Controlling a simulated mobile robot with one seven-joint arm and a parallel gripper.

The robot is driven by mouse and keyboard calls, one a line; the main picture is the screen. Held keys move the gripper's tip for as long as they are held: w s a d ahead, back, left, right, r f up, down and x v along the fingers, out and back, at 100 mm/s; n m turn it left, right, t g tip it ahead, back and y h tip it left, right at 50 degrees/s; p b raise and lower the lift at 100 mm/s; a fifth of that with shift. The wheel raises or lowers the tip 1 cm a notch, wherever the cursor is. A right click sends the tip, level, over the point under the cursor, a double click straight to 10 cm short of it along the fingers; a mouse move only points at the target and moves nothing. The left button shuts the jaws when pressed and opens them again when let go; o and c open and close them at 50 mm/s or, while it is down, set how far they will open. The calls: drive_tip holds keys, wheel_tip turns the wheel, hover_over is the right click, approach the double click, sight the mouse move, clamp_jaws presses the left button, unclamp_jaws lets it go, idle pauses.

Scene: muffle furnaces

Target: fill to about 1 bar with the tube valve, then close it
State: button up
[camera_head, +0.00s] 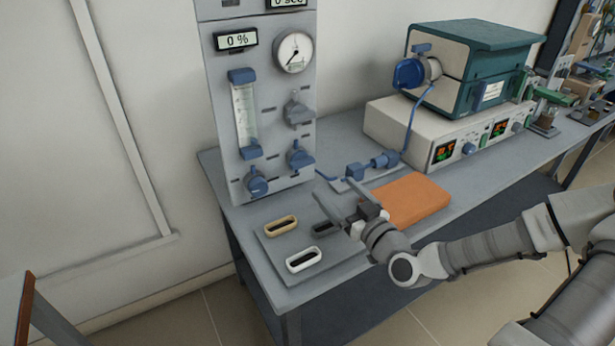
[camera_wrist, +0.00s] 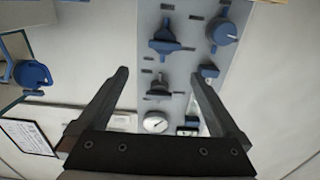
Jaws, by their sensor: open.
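A grey panel (camera_head: 275,80) stands on the bench at the left. It carries a round white pressure gauge (camera_head: 294,52), a grey valve handle (camera_head: 298,111) and two blue valve knobs, one right (camera_head: 299,157) and one lower left (camera_head: 256,184). I cannot tell which is the tube valve. The gauge needle is too small to read. My gripper (camera_head: 346,202) is open and empty, low over the bench in front of the panel. In the wrist view the panel appears upside down; the grey handle (camera_wrist: 160,87) shows between my fingers, apart from them, with the gauge (camera_wrist: 157,122) below.
A green tube furnace (camera_head: 470,50) with a blue flange (camera_head: 410,73) stands on a controller box (camera_head: 450,130) behind right. A blue hose with fittings (camera_head: 384,160) runs to the panel. An orange pad (camera_head: 415,199) and several small oval trays (camera_head: 303,260) lie near my gripper.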

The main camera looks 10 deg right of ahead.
sight(304, 163)
drive_tip(key=b+x, duration=0.1)
drive_tip(key=x, duration=0.3)
drive_tip(key=b+x, duration=0.2)
drive_tip(key=x, duration=0.2)
drive_tip(key=b+x, duration=0.2)
drive_tip(key=x, duration=0.2)
drive_tip(key=shift+w+a+f, duration=0.1)
drive_tip(key=shift+a+f, duration=0.1)
drive_tip(key=shift+a, duration=0.2)
drive_tip(key=shift+c, duration=0.2)
drive_tip(key=c, duration=1.1)
